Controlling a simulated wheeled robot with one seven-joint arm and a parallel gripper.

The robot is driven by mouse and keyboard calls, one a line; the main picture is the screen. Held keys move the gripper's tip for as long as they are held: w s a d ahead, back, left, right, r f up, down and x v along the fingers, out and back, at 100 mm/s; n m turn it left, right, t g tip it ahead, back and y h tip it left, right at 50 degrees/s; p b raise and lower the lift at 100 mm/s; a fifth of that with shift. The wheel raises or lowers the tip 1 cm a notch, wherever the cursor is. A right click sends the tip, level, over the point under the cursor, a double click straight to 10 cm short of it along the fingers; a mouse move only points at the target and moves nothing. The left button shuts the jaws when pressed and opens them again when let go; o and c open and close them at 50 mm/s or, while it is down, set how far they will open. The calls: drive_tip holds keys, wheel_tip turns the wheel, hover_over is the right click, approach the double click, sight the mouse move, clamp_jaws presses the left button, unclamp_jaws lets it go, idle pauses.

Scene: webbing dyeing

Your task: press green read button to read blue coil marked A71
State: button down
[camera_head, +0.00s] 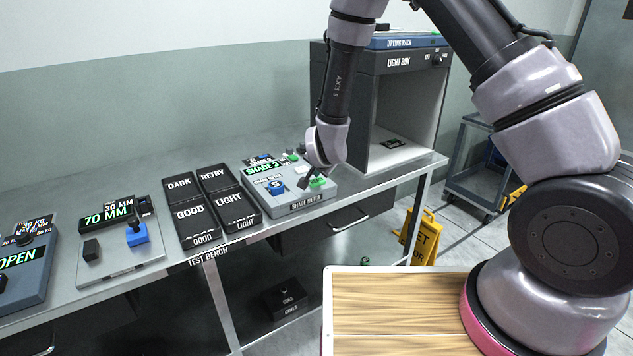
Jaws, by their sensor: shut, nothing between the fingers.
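The shade meter (300,203) is a grey box on the bench with a lit green "SHADE 3" display. A green button (317,183) is on its right part. A small blue coil (275,187) sits on the meter's left part; its marking is too small to read. My gripper (305,181) is shut and empty, pointing down at the button's left side. Whether it touches the button I cannot tell. Another blue object (137,234) stands on a grey plate to the left, by a "70 MM" display.
Black bins (207,222) labelled dark, retry, good and light stand left of the meter. A light box (374,101) stands behind right of it. The bench's front edge is close to the meter. A trolley (478,165) and yellow sign (427,238) are beyond.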

drive_tip(key=shift+r, duration=0.15)
drive_tip(key=shift+r, duration=2.5)
wheel_tip(320, 180, up, 14)
drive_tip(key=y, duration=0.1)
hover_over(316, 183)
drive_tip(key=d, duration=0.7)
drive_tip(key=s+d+r+n+g+y, duration=0.1)
drive_tip(key=s+d+r, duration=0.4)
drive_tip(key=d+r, duration=0.3)
drive_tip(key=s+d+r, duration=0.3)
drive_tip(key=s+d, duration=0.1)
drive_tip(key=s, duration=0.3)
drive_tip(key=s+d+r+n+h, duration=0.1)
drive_tip(key=s+d+r, duration=0.2)
drive_tip(key=s, duration=0.3)
drive_tip(key=s+d+r+g, duration=0.1)
drive_tip(key=s+d+r, duration=0.2)
drive_tip(key=s+d, duration=0.2)
drive_tip(key=s, duration=0.2)
drive_tip(key=shift+s+r+n+h, duration=0.3)
drive_tip(key=shift+s+r+n, duration=0.05)
drive_tip(key=shift+r+n, duration=0.05)
